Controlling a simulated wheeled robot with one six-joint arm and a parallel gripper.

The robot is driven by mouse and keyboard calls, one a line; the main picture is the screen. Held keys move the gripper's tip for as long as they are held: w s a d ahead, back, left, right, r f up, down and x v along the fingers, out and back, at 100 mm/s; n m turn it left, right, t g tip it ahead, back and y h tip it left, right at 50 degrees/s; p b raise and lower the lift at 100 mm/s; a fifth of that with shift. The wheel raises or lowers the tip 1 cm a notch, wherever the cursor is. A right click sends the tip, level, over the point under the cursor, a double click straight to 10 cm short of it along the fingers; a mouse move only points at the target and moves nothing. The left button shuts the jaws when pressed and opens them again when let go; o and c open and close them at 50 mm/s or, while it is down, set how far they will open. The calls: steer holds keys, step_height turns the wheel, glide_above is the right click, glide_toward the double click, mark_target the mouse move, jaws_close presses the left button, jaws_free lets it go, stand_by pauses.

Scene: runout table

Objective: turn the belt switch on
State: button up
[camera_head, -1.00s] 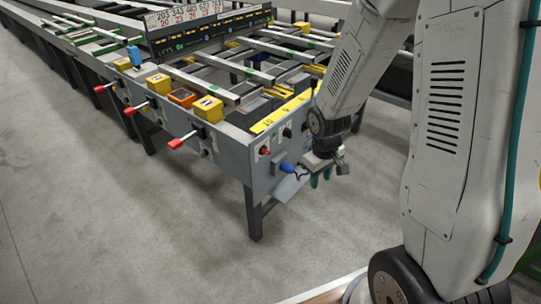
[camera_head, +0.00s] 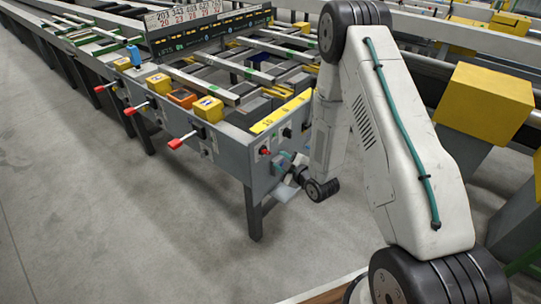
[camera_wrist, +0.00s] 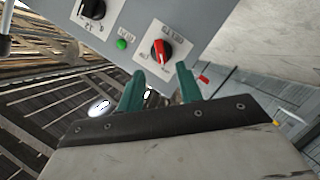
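The belt switch (camera_wrist: 160,51) is a red rotary knob on a white label plate, on the grey front panel. In the wrist view it lies just beyond and between my fingertips; its setting is too small to read. In the head view the red knob (camera_head: 264,151) shows near the panel's corner. My gripper (camera_wrist: 158,80) has two teal fingers, spread apart with nothing between them. They point at the panel, and I cannot see any contact with the knob. In the head view my gripper (camera_head: 279,161) is small, partly hidden by my wrist, just right of the knob.
A green button (camera_wrist: 121,44) and a black knob (camera_wrist: 93,8) sit beside the switch on the panel. Red-tipped levers (camera_head: 175,143) stick out along the table side. Yellow boxes (camera_head: 208,108) stand on its top edge. The floor in front is clear.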

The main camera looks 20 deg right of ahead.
mark_target(268, 154)
steer(key=x, duration=0.7)
steer(key=shift+w+a+f, duration=0.1)
steer(key=shift+w, duration=0.1)
jaws_close()
